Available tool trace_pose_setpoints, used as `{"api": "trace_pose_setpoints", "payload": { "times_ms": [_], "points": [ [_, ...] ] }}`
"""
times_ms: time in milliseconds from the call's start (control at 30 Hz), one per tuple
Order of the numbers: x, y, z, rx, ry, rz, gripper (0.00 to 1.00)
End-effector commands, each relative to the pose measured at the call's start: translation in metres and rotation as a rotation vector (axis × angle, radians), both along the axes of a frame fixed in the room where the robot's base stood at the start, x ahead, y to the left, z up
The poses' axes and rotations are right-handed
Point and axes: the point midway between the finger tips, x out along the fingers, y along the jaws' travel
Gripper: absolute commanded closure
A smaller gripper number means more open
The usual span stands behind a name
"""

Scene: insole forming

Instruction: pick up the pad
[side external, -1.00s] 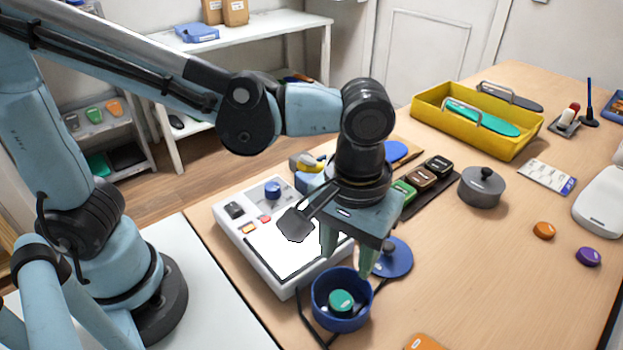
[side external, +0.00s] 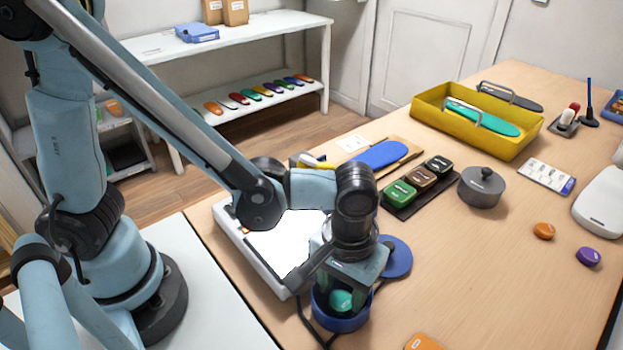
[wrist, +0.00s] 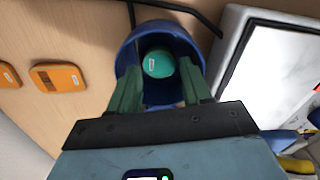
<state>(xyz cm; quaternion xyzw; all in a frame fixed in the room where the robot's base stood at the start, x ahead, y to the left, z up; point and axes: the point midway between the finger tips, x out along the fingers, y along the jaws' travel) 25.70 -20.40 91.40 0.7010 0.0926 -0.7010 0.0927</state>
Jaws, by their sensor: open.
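The pad is a small round green disc (wrist: 158,64) with a pale label, lying inside a blue round bowl (wrist: 183,38). In the side view the pad (side external: 341,300) shows through the gap under my gripper, and the bowl (side external: 343,322) stands on the table. My gripper (wrist: 160,85) is open, with its two green fingers on either side of the pad in the wrist view. In the side view my gripper (side external: 342,290) is low over the bowl, with its fingertips partly hidden. I cannot tell whether the fingers touch the pad.
A white lightbox-like device (side external: 262,262) stands left of the bowl. A blue lid-like disc (side external: 397,257) lies close behind it to the right. A grey pot (side external: 481,188) and a dark tray (side external: 402,210) stand further back. The table's right middle is mostly clear.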

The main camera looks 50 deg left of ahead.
Motion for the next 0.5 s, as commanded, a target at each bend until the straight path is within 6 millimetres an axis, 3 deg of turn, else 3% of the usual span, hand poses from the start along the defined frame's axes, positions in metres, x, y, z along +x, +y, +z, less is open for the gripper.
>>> {"api": "trace_pose_setpoints", "payload": {
  "times_ms": [200, 467, 500],
  "points": [
    [0.000, 0.000, -0.016, -0.002, -0.001, 0.000, 0.52],
    [0.000, 0.000, -0.017, -0.002, -0.001, 0.000, 0.52],
    [0.000, 0.000, -0.017, -0.002, -0.001, 0.000, 0.56]
  ]
}}
